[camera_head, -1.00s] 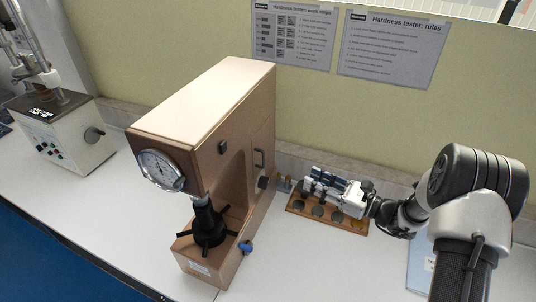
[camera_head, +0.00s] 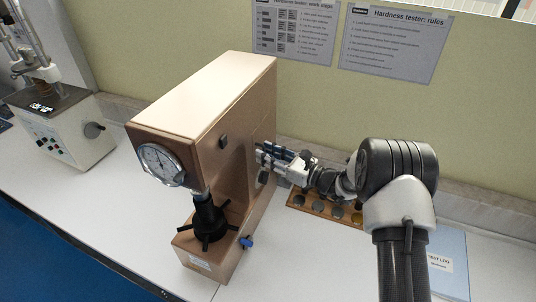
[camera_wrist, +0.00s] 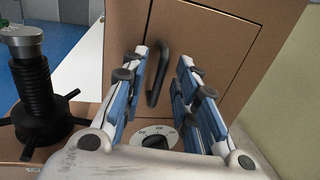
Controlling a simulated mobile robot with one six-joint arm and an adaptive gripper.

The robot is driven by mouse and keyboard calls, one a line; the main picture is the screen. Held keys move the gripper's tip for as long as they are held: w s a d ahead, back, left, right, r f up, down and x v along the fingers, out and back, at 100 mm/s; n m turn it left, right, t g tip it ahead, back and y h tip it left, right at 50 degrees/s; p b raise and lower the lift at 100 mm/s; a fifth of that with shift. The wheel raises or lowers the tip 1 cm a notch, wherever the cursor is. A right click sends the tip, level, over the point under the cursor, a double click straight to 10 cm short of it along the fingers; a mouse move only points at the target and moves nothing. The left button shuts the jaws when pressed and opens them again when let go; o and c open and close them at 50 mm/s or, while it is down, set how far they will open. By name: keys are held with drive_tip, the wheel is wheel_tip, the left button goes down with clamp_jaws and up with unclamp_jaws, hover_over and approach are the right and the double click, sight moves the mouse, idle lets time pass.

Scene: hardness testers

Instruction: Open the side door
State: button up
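The brown hardness tester (camera_head: 205,105) stands on the bench, its side facing my arm. The side door (camera_wrist: 215,35) is a rectangular outlined panel in that side in the wrist view, and it looks shut. Its dark vertical bar handle (camera_wrist: 157,77) is near the door's left edge. My gripper (camera_wrist: 164,62) is open, with one finger on each side of the handle; I cannot tell whether they touch it. In the head view my gripper (camera_head: 264,153) is up against the tester's side and hides the handle.
A round dial knob (camera_wrist: 155,138) sits below the handle. A black spoked handwheel (camera_head: 208,222) is at the tester's front. A wooden tray of discs (camera_head: 325,207) and a blue test log (camera_head: 446,262) lie right of the tester. Another tester (camera_head: 62,125) stands far left.

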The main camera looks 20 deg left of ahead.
drive_tip(key=shift+a, duration=0.1)
drive_tip(key=shift+c, duration=0.5)
clamp_jaws()
